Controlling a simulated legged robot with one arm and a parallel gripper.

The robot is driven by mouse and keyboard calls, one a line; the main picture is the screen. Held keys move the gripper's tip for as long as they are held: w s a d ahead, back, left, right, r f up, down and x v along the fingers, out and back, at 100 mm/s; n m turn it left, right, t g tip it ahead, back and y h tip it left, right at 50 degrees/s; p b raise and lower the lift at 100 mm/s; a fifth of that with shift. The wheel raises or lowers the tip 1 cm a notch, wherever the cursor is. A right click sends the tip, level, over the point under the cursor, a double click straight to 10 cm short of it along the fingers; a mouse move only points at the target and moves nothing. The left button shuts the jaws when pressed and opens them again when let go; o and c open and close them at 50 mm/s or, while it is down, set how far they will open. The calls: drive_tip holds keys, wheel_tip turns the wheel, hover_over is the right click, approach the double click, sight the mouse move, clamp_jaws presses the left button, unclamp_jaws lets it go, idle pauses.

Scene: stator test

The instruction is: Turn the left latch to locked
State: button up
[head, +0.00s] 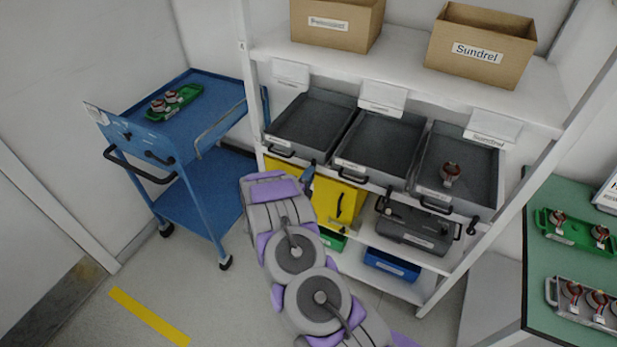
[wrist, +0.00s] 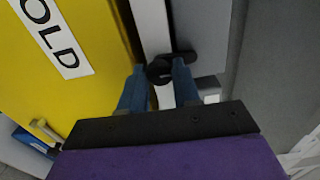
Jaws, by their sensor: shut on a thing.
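My gripper (wrist: 162,82) has its blue fingers closed around a small black latch (wrist: 160,70) on a white upright strip in the wrist view. The latch has a rounded knob between the fingertips and a short dark bar reaching to the upper right. Whether it stands at locked or unlocked cannot be told. In the head view my gripper (head: 309,178) is at the shelf front, below the left grey tray, and the held latch cannot be made out there. Another black latch (head: 472,226) shows at the right end of the shelf front.
A yellow bin (wrist: 85,60) with a label ending in "OLD" is left of my gripper; a grey surface is at right. Trays (head: 312,122) sit above, and a grey case (head: 415,228) is to the right. A blue cart (head: 205,178) stands at left.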

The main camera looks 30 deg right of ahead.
drive_tip(key=o, duration=0.8)
drive_tip(key=shift+s+f, duration=0.15)
drive_tip(key=shift+f, duration=0.15)
drive_tip(key=shift+o, duration=1.2)
drive_tip(key=shift+r, duration=0.15)
drive_tip(key=shift+a, duration=0.1)
drive_tip(key=p+v, duration=0.1)
drive_tip(key=v, duration=1.6)
drive_tip(key=shift+a, duration=0.15)
